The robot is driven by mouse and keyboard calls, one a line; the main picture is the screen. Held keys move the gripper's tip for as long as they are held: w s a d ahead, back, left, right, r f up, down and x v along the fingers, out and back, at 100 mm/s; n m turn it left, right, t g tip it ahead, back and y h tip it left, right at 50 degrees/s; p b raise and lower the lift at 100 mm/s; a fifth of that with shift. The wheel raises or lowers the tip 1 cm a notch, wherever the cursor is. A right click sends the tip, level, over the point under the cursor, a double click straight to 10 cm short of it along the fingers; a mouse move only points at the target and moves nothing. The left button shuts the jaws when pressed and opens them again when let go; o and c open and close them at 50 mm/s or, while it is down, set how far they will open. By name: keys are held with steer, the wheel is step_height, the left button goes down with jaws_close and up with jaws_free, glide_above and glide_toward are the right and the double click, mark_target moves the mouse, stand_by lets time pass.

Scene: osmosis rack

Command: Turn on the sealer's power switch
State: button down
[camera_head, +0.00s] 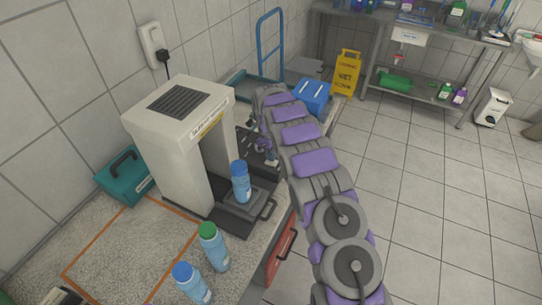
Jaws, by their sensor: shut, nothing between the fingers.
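The sealer (172,140) is a large off-white machine on the counter, at centre left of the head view. It has a dark vent on top, a label on its upper front edge and an open bay. A blue-capped bottle (240,183) stands on a dark tray (246,209) at the bay. My gripper (268,152) is shut and empty, beside the sealer's right side, partly hidden by my arm. I cannot make out the power switch, nor whether the gripper touches the sealer.
Two more bottles, green-capped (213,245) and blue-capped (191,283), stand at the counter front. A teal case (125,176) sits left of the sealer. A plug is in the wall socket (153,44). A yellow wet-floor sign (346,73) stands behind. The floor at right is clear.

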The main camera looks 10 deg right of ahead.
step_height(320, 180, up, 17)
steer(key=w+a+p, duration=0.1)
steer(key=p, duration=0.1)
steer(key=shift+a+f, duration=0.15)
steer(key=shift+a, duration=0.05)
steer(key=shift+f, duration=0.15)
steer(key=f, duration=0.2)
steer(key=s+d+f, duration=0.1)
steer(key=shift+f+p, duration=0.1)
steer(key=shift+p, duration=0.25)
stand_by(0.3)
steer(key=f, duration=0.4)
steer(key=d+f+b, duration=0.1)
steer(key=f, duration=0.4)
steer(key=s+f, duration=0.1)
steer(key=f, duration=0.4)
steer(key=shift+d+b, duration=0.2)
steer(key=shift+b, duration=0.2)
steer(key=shift+s+d+f, duration=0.1)
steer(key=shift+f, duration=0.05)
